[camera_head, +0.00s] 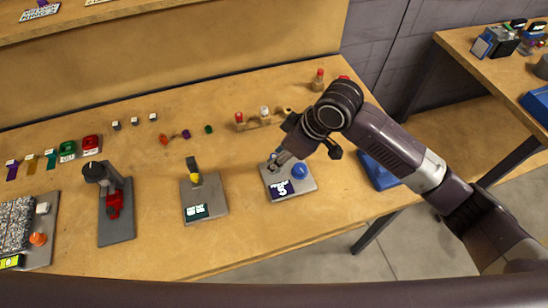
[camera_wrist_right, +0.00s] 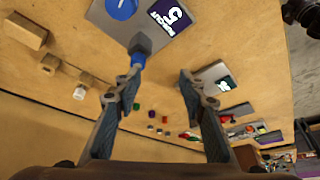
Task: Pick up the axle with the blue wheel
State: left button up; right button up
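A round blue piece (camera_head: 300,171) sits on a grey plate (camera_head: 307,186) with a purple label marked 5. The blue piece also shows at the top of the right wrist view (camera_wrist_right: 121,7). A grey block with a blue stem (camera_wrist_right: 138,58) stands by the label, close to one fingertip. I cannot tell which of these is the axle's wheel. My right gripper (camera_head: 283,159) is over this plate, partly hidden by its own wrist. In the wrist view its fingers (camera_wrist_right: 160,82) are wide apart with nothing between them. My left gripper is not in view.
Small orange, purple (camera_head: 186,134) and green pieces lie behind. Wooden blocks with red and white pegs (camera_head: 264,113) stand behind the gripper. A blue tray (camera_head: 378,172) is at right.

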jog(key=w+d+r, duration=0.2)
jog(key=w, duration=0.1)
jog(key=shift+h, duration=0.4)
jog(key=p+x, duration=0.2)
jog(key=x, duration=0.4)
jog(key=shift+s, duration=0.1)
jog(key=shift+a+f, duration=0.2)
jog(key=shift+f, duration=0.5)
grip_shut()
jog(key=shift+r, duration=0.15)
notch_tip(320, 180, up, 20)
jog(key=b, duration=0.3)
notch_tip(320, 180, up, 5)
jog(key=p, duration=0.6)
send_over(274, 156)
jog(key=shift+s+d, duration=0.2)
jog(key=shift+d, duration=0.1)
